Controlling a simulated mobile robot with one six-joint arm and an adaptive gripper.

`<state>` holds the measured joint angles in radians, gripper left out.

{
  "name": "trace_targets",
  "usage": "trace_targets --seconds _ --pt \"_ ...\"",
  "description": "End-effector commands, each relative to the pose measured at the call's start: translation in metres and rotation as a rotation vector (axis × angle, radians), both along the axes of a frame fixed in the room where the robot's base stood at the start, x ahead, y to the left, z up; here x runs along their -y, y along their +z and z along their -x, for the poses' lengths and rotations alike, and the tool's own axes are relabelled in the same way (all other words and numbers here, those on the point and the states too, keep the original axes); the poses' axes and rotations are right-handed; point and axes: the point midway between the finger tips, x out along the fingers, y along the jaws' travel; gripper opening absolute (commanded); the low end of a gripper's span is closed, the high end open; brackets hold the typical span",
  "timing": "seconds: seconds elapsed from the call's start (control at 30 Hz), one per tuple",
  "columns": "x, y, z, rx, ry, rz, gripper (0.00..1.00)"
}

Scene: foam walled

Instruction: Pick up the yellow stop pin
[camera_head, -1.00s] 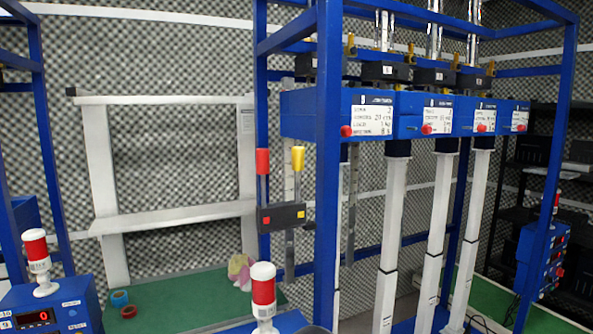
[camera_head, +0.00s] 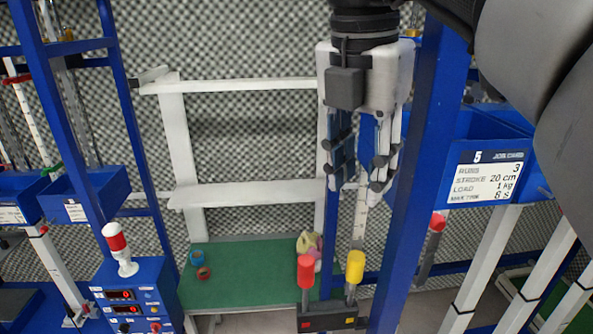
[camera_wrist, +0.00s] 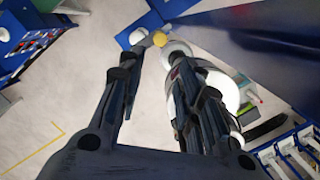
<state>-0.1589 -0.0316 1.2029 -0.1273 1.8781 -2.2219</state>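The yellow stop pin (camera_head: 355,266) stands upright in a dark block (camera_head: 327,318) on a metal rail, at the lower middle of the head view. A red-topped pin (camera_head: 305,271) stands in the same block to its left. In the wrist view a small yellow round top (camera_wrist: 159,39), apparently the pin, shows beyond the tips of my open gripper (camera_wrist: 155,58). The pin's lower part is hidden there.
A blue frame post (camera_head: 408,200) rises close to the right of my gripper. A blue bin with a job card (camera_head: 487,177) is further right. A red-white lamp (camera_head: 118,247) stands on a blue control box at left. A green surface (camera_head: 240,284) lies behind.

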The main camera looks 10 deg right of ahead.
Motion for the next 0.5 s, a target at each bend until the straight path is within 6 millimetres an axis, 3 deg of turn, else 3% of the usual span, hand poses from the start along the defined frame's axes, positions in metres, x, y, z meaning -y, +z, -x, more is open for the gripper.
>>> trace_targets --seconds 0.13,0.5 --pt "0.001 -0.012 -0.001 -0.010 0.023 0.004 0.33" --pt "0.010 -0.091 -0.009 -0.007 0.019 0.003 0.33"
